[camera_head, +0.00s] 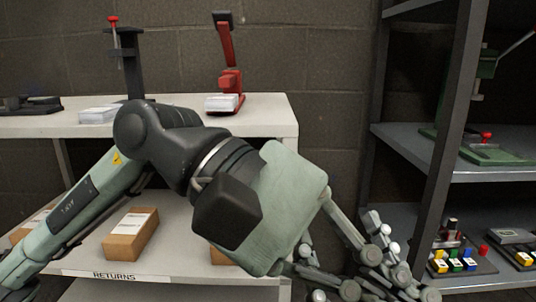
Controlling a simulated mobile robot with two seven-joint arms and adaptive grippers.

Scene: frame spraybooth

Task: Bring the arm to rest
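My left arm (262,205) comes in from the left and stretches across the middle of the view, in front of the white shelf unit. My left gripper (375,268) is at the lower right end of the arm, between the white shelf unit and the grey rack. Its jointed fingers overlap in the picture and run close to the bottom edge, so I cannot tell how far apart the tips are. I see no object held in them. My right gripper is not in view.
The white shelf unit (270,108) carries a red press (229,80) and a black stand (127,55) on top. A cardboard box (131,236) lies on its lower "RETURNS" shelf. The grey rack (452,120) at right holds a green press (490,150) and small coloured blocks (455,264).

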